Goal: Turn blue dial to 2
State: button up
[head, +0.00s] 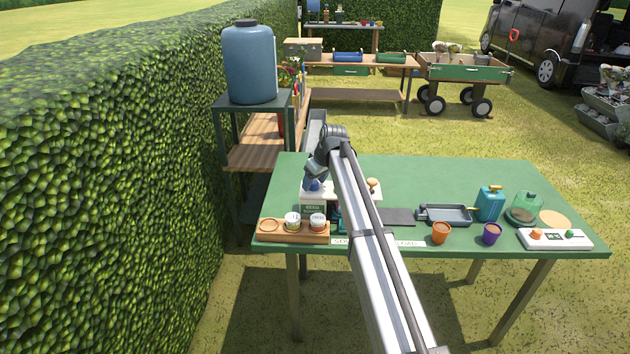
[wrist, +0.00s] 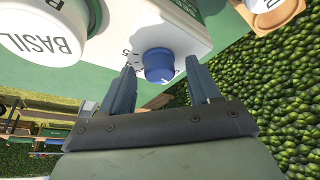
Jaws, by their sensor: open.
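The blue dial (wrist: 158,66) sits on the face of a white box (wrist: 185,32) in the wrist view. Small tick marks and what looks like a 5 are printed beside it; its pointer setting is too small to read. My gripper (wrist: 160,70) is open, with one finger on each side of the dial and the tips close to the box face. I cannot tell if the fingers touch the dial. In the head view the white box (head: 367,193) stands on the green table (head: 450,180), partly hidden by my arm.
A wooden tray (head: 264,238) with white-lidded jars stands left of my arm; a BASIL lid (wrist: 42,38) is close by in the wrist view.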

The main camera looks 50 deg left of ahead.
jog(key=c, duration=1)
jog(key=shift+m, duration=0.3)
jog(key=m+t, duration=0.2)
jog(key=m, duration=0.3)
jog(key=shift+s+m, duration=0.15)
jog(key=shift+m, duration=0.15)
jog(key=m+t+h, duration=0.1)
jog(key=m, duration=0.1)
jog(key=m+t+h, duration=0.1)
jog(key=m, duration=0.2)
jog(key=shift+a, duration=0.15)
jog(key=shift+s+m, duration=0.1)
jog(key=shift+m, duration=0.3)
jog(key=o, duration=1)
